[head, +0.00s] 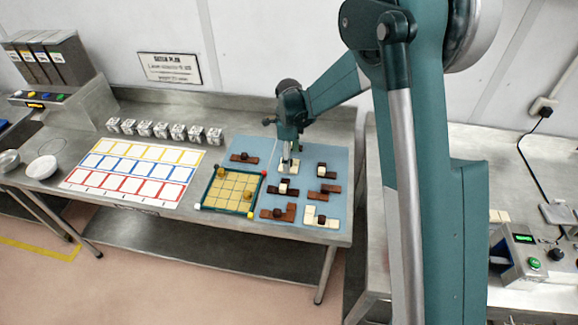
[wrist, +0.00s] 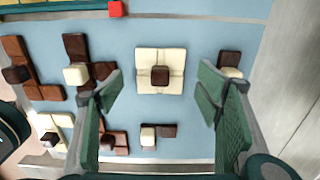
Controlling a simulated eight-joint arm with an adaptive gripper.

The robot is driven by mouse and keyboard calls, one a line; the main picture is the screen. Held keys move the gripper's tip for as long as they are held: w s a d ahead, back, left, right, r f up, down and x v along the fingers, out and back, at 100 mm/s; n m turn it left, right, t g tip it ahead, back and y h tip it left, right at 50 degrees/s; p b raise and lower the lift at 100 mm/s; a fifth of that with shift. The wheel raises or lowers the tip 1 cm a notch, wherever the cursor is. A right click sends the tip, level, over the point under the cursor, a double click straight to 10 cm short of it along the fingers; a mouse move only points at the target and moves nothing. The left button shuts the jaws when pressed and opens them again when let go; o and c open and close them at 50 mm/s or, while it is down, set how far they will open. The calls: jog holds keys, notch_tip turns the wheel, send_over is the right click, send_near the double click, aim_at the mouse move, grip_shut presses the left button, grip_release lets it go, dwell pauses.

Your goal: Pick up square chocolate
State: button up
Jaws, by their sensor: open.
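The square chocolate (wrist: 147,83) is a cream two-by-two block with a dark brown knob on top. It lies flat on the blue mat (wrist: 190,143), in the upper middle of the wrist view. In the head view its cream surface (head: 294,169) shows below my gripper (head: 288,161), partly hidden by the fingers. My gripper in the wrist view (wrist: 158,93) is open and empty. Its green fingers stand wide apart, to the left and right of the block and lower in the picture. I cannot tell the exact height of the fingertips above it.
Several brown and cream chocolates, such as an L-shaped brown one (head: 284,212), lie around on the mat. A green-framed grid tray (head: 231,210) with coloured corners stands to the left. A printed card (head: 130,174) lies further left. The wall is close behind.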

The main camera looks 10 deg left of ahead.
jog(key=shift+f, duration=1.3)
jog(key=c, duration=1)
